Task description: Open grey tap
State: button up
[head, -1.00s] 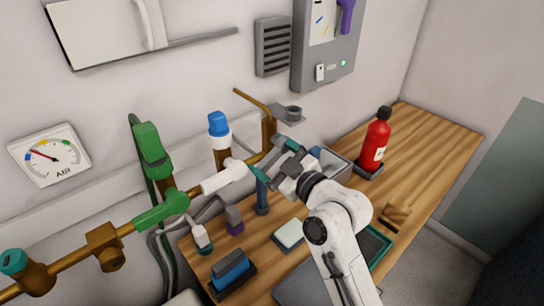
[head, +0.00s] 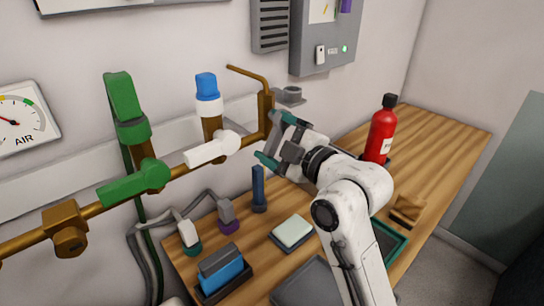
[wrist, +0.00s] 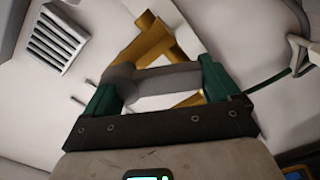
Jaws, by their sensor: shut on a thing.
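The grey tap handle (wrist: 162,80) shows in the wrist view as a thick grey bar between my two green fingertips, with brass pipe behind it. My gripper (head: 278,140) is at the right end of the brass pipe in the head view, close in front of the upright brass fitting (head: 266,112). It also shows in the wrist view (wrist: 158,86), shut on the grey handle. In the head view my fingers and hand hide most of this tap, so I cannot tell its angle there.
Left along the pipe are the white tap handle (head: 212,149) and green tap handle (head: 135,183). A blue-capped fitting (head: 207,98) rises behind the white one. Below, the wooden bench (head: 452,148) carries a red extinguisher (head: 381,132) and a soap-like block (head: 293,231).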

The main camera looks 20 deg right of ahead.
jog(key=n+b, duration=0.1)
jog(key=b, duration=0.1)
jog(key=d+f+n+b, duration=0.1)
jog(key=n+b, duration=0.1)
jog(key=shift+w+f+n+b, duration=0.15)
jog(key=shift+n+b, duration=0.15)
jog(key=shift+b, duration=0.1)
jog(key=n+b, duration=0.1)
jog(key=d+n+b, duration=0.1)
jog(key=b, duration=0.1)
jog(key=shift+w+n, duration=0.15)
jog(key=shift+n, duration=0.15)
jog(key=o, duration=1.2)
jog(key=shift+r, duration=0.2)
jog(key=shift+b+v, duration=0.3)
jog(key=shift+v, duration=5.1)
